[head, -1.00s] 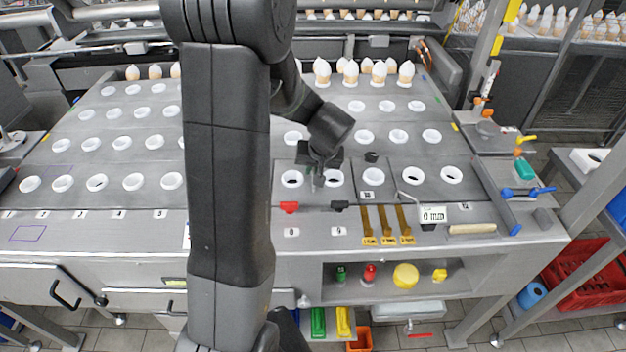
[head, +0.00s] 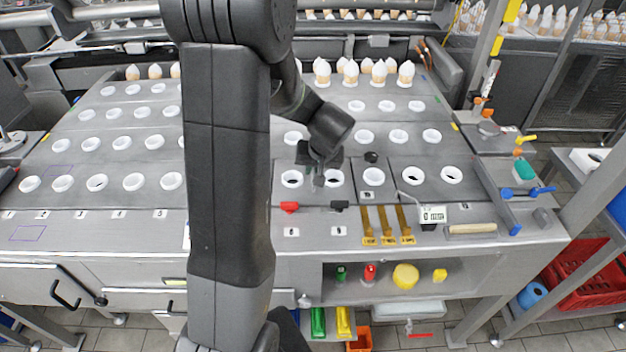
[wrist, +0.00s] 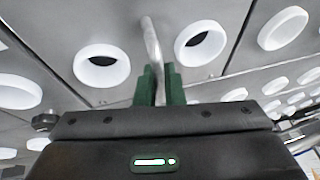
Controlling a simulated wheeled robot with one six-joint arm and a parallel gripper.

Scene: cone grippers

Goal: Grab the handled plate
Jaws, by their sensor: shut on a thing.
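The handled plate (head: 311,198) is a flat grey metal panel with two white-rimmed round holes, set in the worktop in front of my arm. Its thin, bent metal handle (wrist: 150,35) rises between the two holes in the wrist view. My gripper (head: 318,181) is low over the middle of this plate. In the wrist view its dark green fingers (wrist: 163,72) are close together, shut on the handle. The fingers cover the lower part of the handle. The plate appears to lie level with its neighbours; I cannot tell whether it is raised.
A similar panel with a bent handle (head: 409,201) lies to the right. Red (head: 290,207) and black (head: 339,206) clamps sit along the front edge. Yellow brackets (head: 387,226) and a small display (head: 433,214) stand nearby. Cone-shaped items (head: 351,72) line the back.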

